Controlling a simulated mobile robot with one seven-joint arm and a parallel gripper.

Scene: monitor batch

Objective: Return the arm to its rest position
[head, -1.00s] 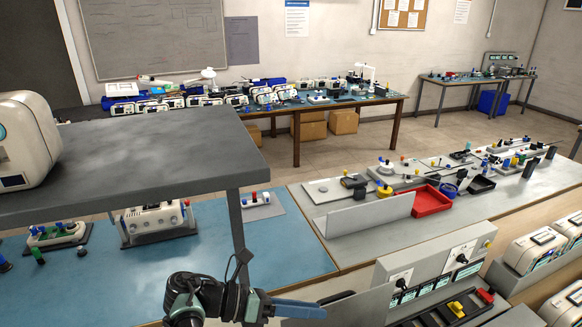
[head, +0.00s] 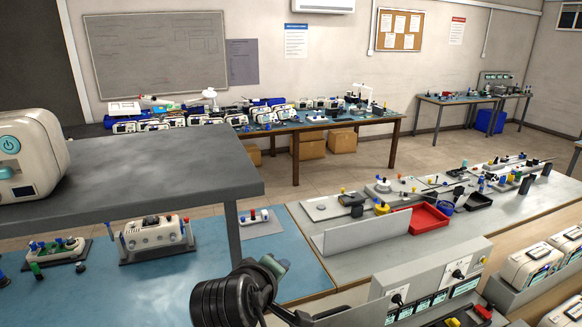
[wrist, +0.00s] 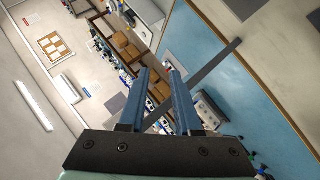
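My gripper (wrist: 157,75) shows in the wrist view with its two blue fingers apart and nothing between them. The wrist view is tilted and looks across the room. In the head view, part of my arm (head: 238,292) stands at the bottom centre, in front of the blue bench mat; the gripper fingers cannot be made out there.
A grey raised shelf (head: 130,165) with a white device (head: 28,155) on it is at the left. Below it is a blue mat (head: 290,255) with several devices. A grey bench (head: 335,262) with a red tray (head: 420,219) lies right. A grey panel box (head: 430,280) stands close at the lower right.

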